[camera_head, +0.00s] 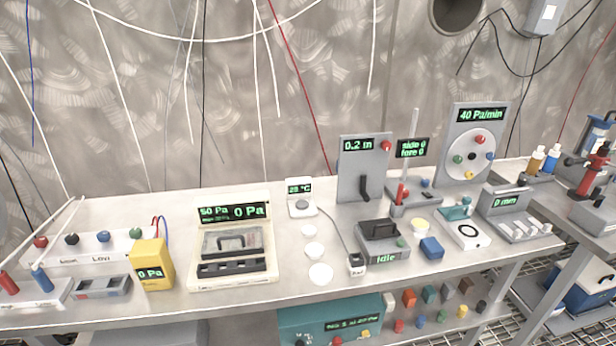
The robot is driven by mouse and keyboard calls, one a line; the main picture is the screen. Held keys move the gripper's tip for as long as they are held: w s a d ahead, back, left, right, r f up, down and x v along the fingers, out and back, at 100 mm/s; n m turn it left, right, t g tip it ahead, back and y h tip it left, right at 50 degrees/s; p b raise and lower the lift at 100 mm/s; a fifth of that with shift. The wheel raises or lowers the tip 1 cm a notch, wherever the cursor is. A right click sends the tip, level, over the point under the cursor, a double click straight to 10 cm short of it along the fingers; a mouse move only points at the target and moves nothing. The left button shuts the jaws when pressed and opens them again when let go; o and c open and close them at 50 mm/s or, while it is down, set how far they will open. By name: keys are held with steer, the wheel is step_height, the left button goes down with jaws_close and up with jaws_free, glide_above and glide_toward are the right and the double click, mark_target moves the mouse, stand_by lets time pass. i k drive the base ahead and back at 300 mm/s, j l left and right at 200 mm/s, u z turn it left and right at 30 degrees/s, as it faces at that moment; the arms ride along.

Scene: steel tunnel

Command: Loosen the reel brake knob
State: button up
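I cannot tell for certain which knob is the reel brake knob. An upright grey panel (352,184) stands at the back of the bench, right of centre. It has a green display reading "0.2 m", a black crank-like handle (365,188) low on its face and a red knob (386,146) at its upper right corner. No reel or cable drum can be made out on it. My gripper is not in view.
The long steel bench (110,318) is crowded. Right of the panel are a small stand (410,205) with a red lever and a tall "40 Pa/min" panel (492,115) with a round dial. A grey "Idle" box (383,243) stands in front. Cables hang along the wall.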

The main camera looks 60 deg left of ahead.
mark_target(386, 145)
steer(key=u, duration=2.15)
steer(key=i+j+u, duration=0.25)
steer(key=i, duration=0.15)
steer(key=l, duration=0.1)
